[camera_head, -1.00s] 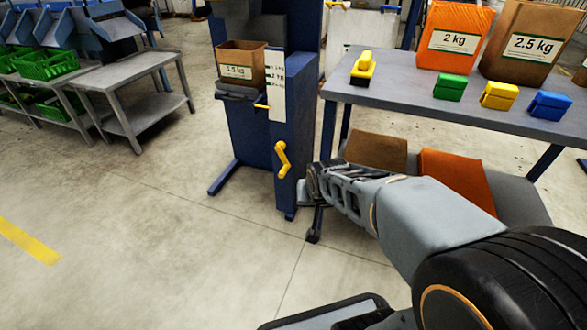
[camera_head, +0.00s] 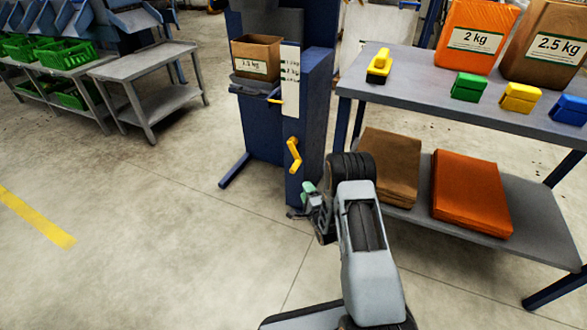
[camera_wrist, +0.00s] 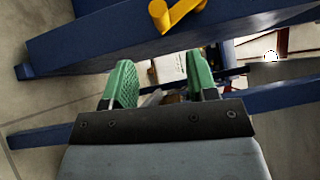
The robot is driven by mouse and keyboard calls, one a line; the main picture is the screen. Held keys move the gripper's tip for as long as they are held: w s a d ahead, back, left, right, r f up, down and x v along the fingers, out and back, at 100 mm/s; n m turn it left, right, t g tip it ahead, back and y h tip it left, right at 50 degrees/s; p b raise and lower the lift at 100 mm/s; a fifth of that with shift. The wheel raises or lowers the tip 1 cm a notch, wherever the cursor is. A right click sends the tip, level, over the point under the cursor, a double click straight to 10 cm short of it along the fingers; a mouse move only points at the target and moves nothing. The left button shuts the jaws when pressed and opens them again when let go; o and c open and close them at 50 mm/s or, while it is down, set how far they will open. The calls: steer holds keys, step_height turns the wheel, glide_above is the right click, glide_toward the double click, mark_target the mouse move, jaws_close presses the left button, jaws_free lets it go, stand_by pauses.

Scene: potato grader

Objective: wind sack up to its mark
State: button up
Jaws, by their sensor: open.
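A brown 1.5 kg sack (camera_head: 256,58) sits on a small dark shelf on the front of the blue stand. A white scale card (camera_head: 290,78) with weight marks is beside it, and a yellow pointer (camera_head: 275,100) lies low on the card. The yellow crank (camera_head: 294,155) is on the stand's blue post below the card; it also shows at the top of the wrist view (camera_wrist: 176,14). My gripper (camera_head: 308,192) is low beside the post, below the crank. In the wrist view its green fingers (camera_wrist: 159,80) are apart, with nothing between them.
A grey table (camera_head: 420,95) stands at the right with larger sacks and several coloured clips on it. Its lower shelf (camera_head: 400,212) holds folded brown and orange sacks close to my arm. A grey bench (camera_head: 150,62) is at the left. The floor in front is clear.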

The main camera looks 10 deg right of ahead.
mark_target(294, 167)
steer(key=w+b, duration=0.1)
steer(key=w, duration=0.3)
steer(key=w+a+b, duration=0.1)
steer(key=w+b, duration=0.1)
steer(key=w, duration=0.1)
steer(key=w+a+b, duration=0.1)
steer(key=w, duration=0.3)
steer(key=shift+w+r, duration=0.3)
steer(key=shift+w, duration=0.05)
steer(key=shift+w+r+b, duration=0.2)
steer(key=shift+w+b, duration=0.2)
steer(key=shift+w, duration=0.4)
steer(key=shift+c, duration=0.2)
jaws_close()
steer(key=shift+a, duration=0.1)
